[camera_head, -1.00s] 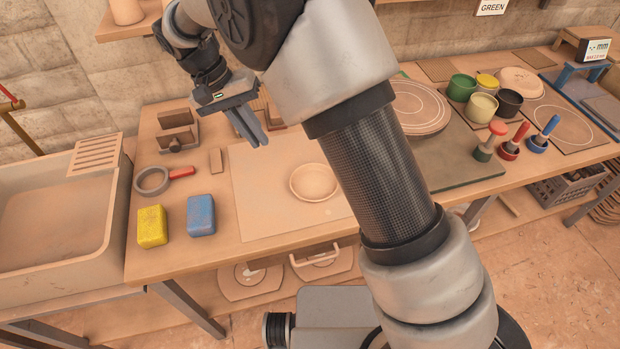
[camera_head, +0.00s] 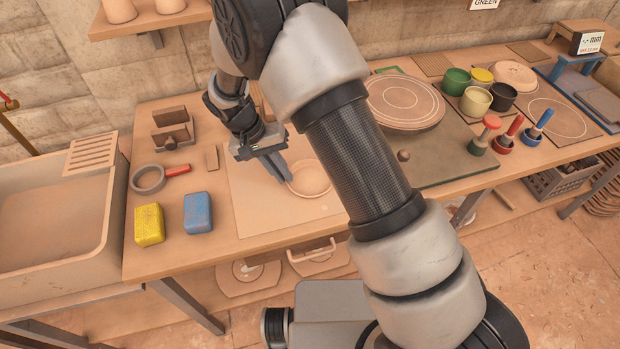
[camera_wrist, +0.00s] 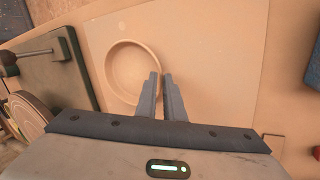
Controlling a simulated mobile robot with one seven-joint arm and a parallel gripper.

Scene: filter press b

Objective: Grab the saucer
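The saucer (camera_head: 314,178) is a shallow round clay-coloured dish on the pale board (camera_head: 262,215) in the middle of the table. It shows whole but for the part behind my fingers in the wrist view (camera_wrist: 128,68). My gripper (camera_head: 284,178) points down at the saucer's left rim in the head view. In the wrist view my gripper (camera_wrist: 161,76) has a narrow gap between its two fingers, and the tips overlap the saucer's near-right rim. I cannot tell whether they touch it. My arm partly covers the board's right side in the head view.
A yellow sponge (camera_head: 149,225), a blue sponge (camera_head: 198,213) and a ring with a red handle (camera_head: 150,179) lie left of the board. A round plate (camera_head: 404,100) sits on the green board (camera_head: 450,158) to the right. A sink (camera_head: 50,225) is at far left.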

